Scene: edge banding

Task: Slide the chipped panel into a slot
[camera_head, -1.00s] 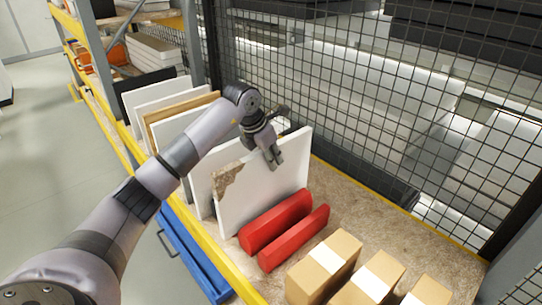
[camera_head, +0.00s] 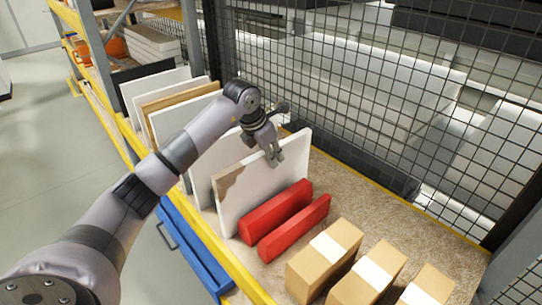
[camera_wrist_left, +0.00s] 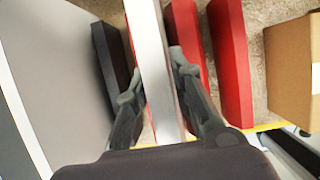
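The chipped panel (camera_head: 262,185) is a white board with a brown broken patch at its upper front corner. It stands on edge on the shelf side, left of two red bars (camera_head: 275,212). My left gripper (camera_head: 275,160) is at its top edge, one finger on each side, shut on it. In the left wrist view the panel's pale top edge (camera_wrist_left: 152,60) runs between the fingers (camera_wrist_left: 155,82). There a dark bar (camera_wrist_left: 108,65) lies left of the panel and a red bar (camera_wrist_left: 187,45) right of it. The panel's lower edge is partly hidden. My right gripper is not in view.
Several other boards (camera_head: 165,97) stand upright to the left. Cardboard boxes (camera_head: 322,262) stand to the right of the red bars. A black mesh fence (camera_head: 340,110) closes the back, and a yellow rail (camera_head: 245,280) runs along the front.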

